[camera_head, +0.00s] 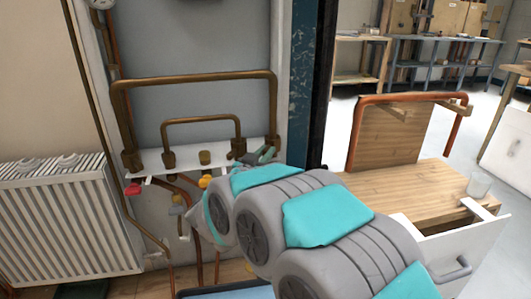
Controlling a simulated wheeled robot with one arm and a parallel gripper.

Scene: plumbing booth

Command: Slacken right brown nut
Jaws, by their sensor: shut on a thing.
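A white manifold plate (190,157) on the grey panel carries a row of brown nuts. The left brown nut (131,161) is at the foot of the large brown pipe loop (190,78). Inner brown nuts (168,160) and (238,148) are at the feet of the smaller loop (200,120). The right end of the large loop comes down to the right brown nut, mostly hidden by my gripper. My gripper (266,153) is at that place, shut on the right brown nut. The arm hides the fingers in part.
Below the plate are a red valve handle (132,189), a yellow one (205,181) and several pipes. A white radiator (55,215) stands at left. A blue post (300,85) and a wooden bench (420,190) are at right.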

